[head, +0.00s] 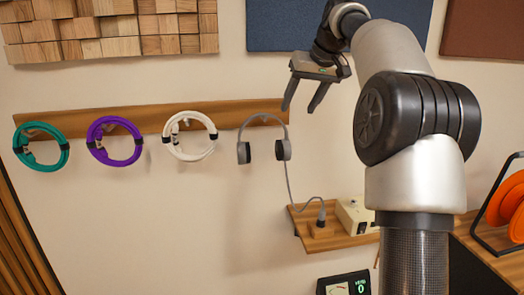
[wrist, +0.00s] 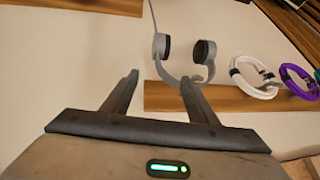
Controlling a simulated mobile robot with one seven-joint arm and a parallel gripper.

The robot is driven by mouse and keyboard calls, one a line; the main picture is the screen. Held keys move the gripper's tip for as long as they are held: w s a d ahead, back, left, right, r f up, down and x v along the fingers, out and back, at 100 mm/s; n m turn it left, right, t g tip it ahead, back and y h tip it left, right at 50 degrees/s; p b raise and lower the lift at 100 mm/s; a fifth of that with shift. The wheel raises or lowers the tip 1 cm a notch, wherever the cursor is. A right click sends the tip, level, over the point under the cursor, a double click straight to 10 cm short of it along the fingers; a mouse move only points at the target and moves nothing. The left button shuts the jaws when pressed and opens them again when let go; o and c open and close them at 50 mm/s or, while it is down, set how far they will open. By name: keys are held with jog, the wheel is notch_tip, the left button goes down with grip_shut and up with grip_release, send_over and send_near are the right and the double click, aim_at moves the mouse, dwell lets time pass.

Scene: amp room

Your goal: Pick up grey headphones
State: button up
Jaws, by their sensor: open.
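Grey headphones (head: 244,154) with dark ear pads hang by their headband from a wooden rail (head: 225,111) on the wall in the head view. A grey cable runs down from them to a plug on a small wooden shelf. My gripper (head: 300,108) is open and empty, up and to the right of the headphones. In the wrist view the headphones (wrist: 157,47) appear upside down beyond my gripper (wrist: 160,78), with the headband near the right fingertip. I cannot tell whether that finger touches it.
White (head: 169,143), purple (head: 93,144) and teal (head: 63,158) coiled cables hang left of the headphones. Below right, the small shelf (head: 322,242) carries the plug and a cream box (head: 352,216). An orange reel (head: 510,200) stands at far right.

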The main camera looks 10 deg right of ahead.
aim_at(286, 130)
jog(key=x, duration=0.9)
jog(key=shift+a, duration=0.15)
jog(key=shift+x, duration=2.75)
jog(key=shift+w+r, duration=0.1)
jog(key=shift+r, duration=0.05)
jog(key=c, duration=1.2)
jog(key=shift+c, duration=0.5)
jog(key=shift+r, duration=0.1)
